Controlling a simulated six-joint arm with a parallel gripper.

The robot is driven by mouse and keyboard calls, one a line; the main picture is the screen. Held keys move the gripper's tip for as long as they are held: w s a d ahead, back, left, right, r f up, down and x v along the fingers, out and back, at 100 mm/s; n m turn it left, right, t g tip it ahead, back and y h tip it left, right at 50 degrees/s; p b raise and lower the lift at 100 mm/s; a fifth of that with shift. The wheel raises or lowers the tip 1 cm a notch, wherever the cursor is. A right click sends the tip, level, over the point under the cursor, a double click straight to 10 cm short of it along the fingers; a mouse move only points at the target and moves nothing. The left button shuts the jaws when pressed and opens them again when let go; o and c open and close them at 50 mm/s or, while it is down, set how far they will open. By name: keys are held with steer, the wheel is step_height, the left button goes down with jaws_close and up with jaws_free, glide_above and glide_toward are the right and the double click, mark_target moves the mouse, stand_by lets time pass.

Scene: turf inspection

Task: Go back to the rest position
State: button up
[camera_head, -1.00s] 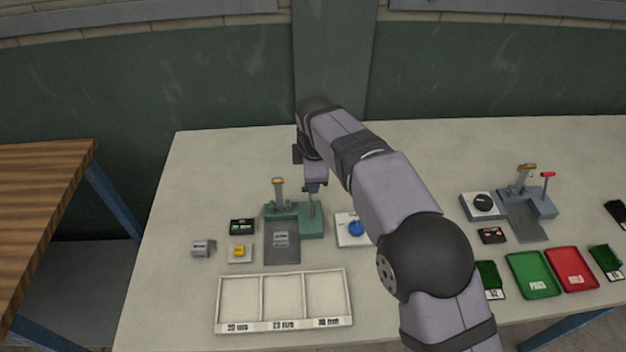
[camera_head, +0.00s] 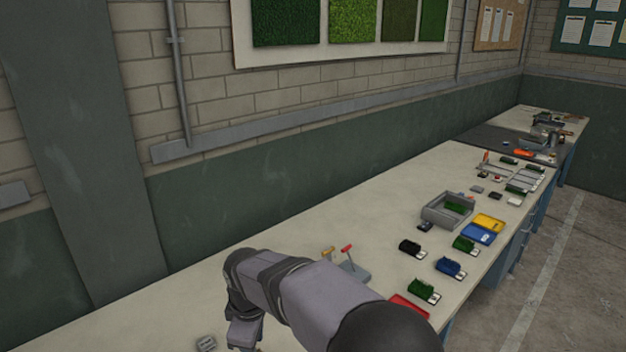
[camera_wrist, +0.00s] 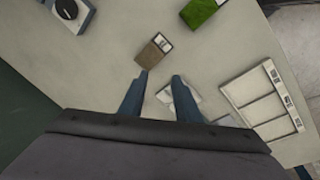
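My gripper (camera_wrist: 160,76) shows in the wrist view with its two blue fingers apart and nothing held between them. It points down over the pale table top (camera_wrist: 115,55). A brown block with a white label (camera_wrist: 150,55) lies just beyond the fingertips, apart from them. In the head view my arm crosses the bottom of the picture, bent downward at the left. The fingertips are not visible there.
In the wrist view a white compartment tray (camera_wrist: 229,93) lies to the right, a green piece (camera_wrist: 203,10) at the top. In the head view the bench (camera_head: 330,225) holds a grey box (camera_head: 436,217), several turf samples (camera_head: 449,266), a blue tray (camera_head: 478,234) and a red-knobbed lever (camera_head: 347,250).

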steer(key=s+d+f+m+g, duration=0.1)
steer(key=s+d+m, duration=0.35)
steer(key=d, duration=0.55)
steer(key=s+d+f+m, duration=0.1)
steer(key=s+d+m, duration=0.3)
steer(key=d, duration=0.6)
steer(key=s+d+f+m+g, duration=0.1)
steer(key=s+d+f+m, duration=0.2)
steer(key=s+d+m, duration=0.5)
steer(key=shift+s+d+h, duration=0.4)
steer(key=shift+s, duration=0.6)
